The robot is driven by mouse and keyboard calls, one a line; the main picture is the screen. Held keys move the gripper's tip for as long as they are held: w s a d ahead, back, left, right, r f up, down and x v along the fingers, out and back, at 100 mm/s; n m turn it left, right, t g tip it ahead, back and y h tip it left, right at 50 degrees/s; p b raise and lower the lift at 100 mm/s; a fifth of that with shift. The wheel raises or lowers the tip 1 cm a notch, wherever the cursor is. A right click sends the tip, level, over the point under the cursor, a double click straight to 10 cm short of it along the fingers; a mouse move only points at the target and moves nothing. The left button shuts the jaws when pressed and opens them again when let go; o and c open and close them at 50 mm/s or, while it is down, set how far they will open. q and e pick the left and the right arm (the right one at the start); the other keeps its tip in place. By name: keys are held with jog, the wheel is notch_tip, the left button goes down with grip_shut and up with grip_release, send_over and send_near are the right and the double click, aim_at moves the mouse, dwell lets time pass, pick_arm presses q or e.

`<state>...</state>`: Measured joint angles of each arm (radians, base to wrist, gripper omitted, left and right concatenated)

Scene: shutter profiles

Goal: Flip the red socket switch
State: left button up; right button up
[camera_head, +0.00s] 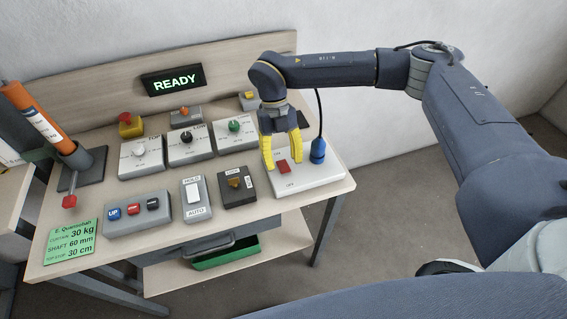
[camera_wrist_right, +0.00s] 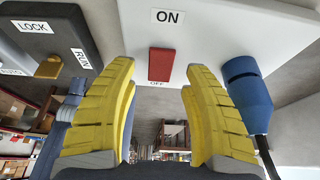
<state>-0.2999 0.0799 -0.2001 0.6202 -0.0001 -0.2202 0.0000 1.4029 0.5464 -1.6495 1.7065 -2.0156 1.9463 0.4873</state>
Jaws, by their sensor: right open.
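The red socket switch (camera_head: 283,166) sits on a white socket box at the right end of the workbench. In the right wrist view the red switch (camera_wrist_right: 161,64) lies between the labels ON and OFF, just beyond my fingertips. My right gripper (camera_head: 283,160) is open, with its yellow fingers over the white box (camera_head: 310,176). In the wrist view the fingers (camera_wrist_right: 160,75) stand on either side of the switch, apart from it, with nothing between them. Whether a fingertip touches the box is unclear. My left gripper is not in view.
A blue plug (camera_head: 318,151) with a dark cable stands on the box, right of the switch. A dark LOCK/RUN key box (camera_head: 237,188) is close on the left. Several knob boxes, a HOLD/AUTO switch (camera_head: 194,197) and a READY display (camera_head: 174,80) are farther left.

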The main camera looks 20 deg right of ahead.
jog(key=shift+x, duration=0.85)
jog(key=shift+c, duration=0.6)
grip_shut()
